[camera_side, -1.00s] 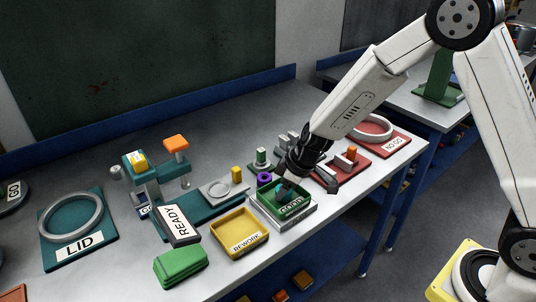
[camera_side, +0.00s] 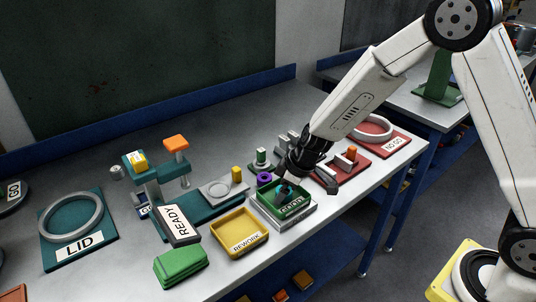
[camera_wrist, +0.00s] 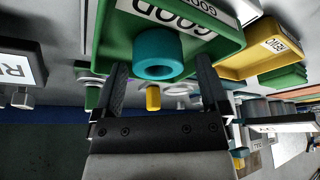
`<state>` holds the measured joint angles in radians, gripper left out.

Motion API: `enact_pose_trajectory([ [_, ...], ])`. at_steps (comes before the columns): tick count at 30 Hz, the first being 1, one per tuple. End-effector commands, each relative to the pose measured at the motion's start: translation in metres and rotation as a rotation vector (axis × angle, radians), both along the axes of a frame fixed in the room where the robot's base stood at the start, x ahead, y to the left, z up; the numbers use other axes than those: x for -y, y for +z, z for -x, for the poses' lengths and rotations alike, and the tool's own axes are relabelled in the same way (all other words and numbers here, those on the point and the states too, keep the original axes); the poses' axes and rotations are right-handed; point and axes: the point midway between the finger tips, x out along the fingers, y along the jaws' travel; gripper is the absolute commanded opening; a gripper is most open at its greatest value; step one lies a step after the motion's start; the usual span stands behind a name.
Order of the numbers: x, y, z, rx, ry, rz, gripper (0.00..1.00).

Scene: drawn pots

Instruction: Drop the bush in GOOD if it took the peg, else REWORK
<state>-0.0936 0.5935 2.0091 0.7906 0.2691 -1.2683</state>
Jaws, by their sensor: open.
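The bush is a teal cylinder (camera_wrist: 158,52) with a round hole in its end. In the wrist view it shows inside the green GOOD tray, between the two dark fingers of my gripper (camera_wrist: 162,68). The fingers are apart, with gaps on both sides of the bush. In the side view my gripper (camera_side: 287,181) is down at the green GOOD tray (camera_side: 300,208) and mostly hides the bush. The yellow REWORK tray (camera_side: 263,246) is empty, to the left of the GOOD tray. A purple ring (camera_side: 264,178) sits just behind the GOOD tray.
A teal fixture with an orange-topped post (camera_side: 176,143) and a READY sign (camera_side: 173,224) stands to the left. Green blocks (camera_side: 180,267) lie near the front edge.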

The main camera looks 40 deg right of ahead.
Motion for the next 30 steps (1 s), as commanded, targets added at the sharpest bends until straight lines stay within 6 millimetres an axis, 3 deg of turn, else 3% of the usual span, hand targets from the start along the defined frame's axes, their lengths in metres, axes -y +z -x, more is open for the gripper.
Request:
enact_pose_trajectory([
  [11, 0.005, 0.023, 0.006, 0.002, 0.000, -0.002, 0.94],
  [30, 0.021, 0.092, 0.030, 0.004, 0.000, -0.002, 0.94],
])
